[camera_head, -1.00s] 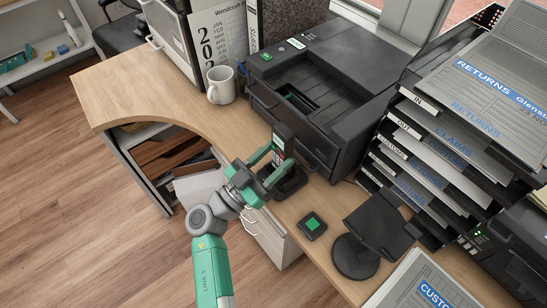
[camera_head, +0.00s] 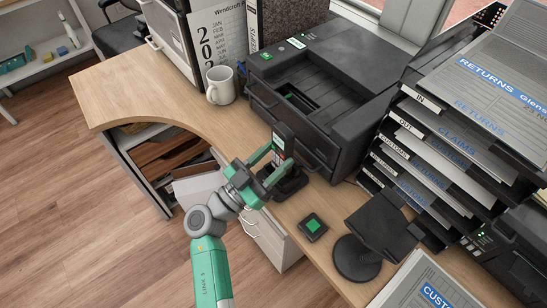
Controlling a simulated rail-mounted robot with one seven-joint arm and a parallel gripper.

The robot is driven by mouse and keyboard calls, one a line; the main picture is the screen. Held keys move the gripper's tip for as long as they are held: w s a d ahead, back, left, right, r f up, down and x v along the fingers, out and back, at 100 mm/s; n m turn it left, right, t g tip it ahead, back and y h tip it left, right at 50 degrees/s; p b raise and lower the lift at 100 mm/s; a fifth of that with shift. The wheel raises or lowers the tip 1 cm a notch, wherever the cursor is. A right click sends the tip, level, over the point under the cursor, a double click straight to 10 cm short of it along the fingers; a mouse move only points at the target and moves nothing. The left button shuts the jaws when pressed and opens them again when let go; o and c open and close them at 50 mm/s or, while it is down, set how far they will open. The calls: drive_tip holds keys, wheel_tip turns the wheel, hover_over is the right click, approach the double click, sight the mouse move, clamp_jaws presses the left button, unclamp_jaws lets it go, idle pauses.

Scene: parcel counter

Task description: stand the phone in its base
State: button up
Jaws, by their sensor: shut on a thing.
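The phone (camera_head: 281,138) is a dark handset with a small screen and keys, held upright near the middle of the head view. My gripper (camera_head: 270,161) is shut on the phone, with green fingers on its lower part. The base (camera_head: 291,183) is a black cradle on the desk directly below and around the phone's lower end. The fingers hide part of the phone's lower end, so I cannot tell whether it is seated in the base or just above it.
A black printer (camera_head: 325,85) stands close behind the phone. A white mug (camera_head: 220,86) is at the back left. A small black pad with a green top (camera_head: 313,226) and a dark stand (camera_head: 380,232) are to the right. The desk's left part (camera_head: 135,88) is clear.

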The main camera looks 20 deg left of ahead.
drive_tip(key=shift+f+b, duration=0.7)
drive_tip(key=shift+b, duration=0.55)
drive_tip(key=shift+f+b, duration=0.55)
drive_tip(key=shift+b, duration=0.05)
drive_tip(key=o, duration=1.2)
drive_tip(key=shift+c, duration=0.2)
drive_tip(key=p+v, duration=0.1)
drive_tip(key=v, duration=0.6)
drive_tip(key=shift+s+a, duration=0.2)
drive_tip(key=shift+s, duration=0.15)
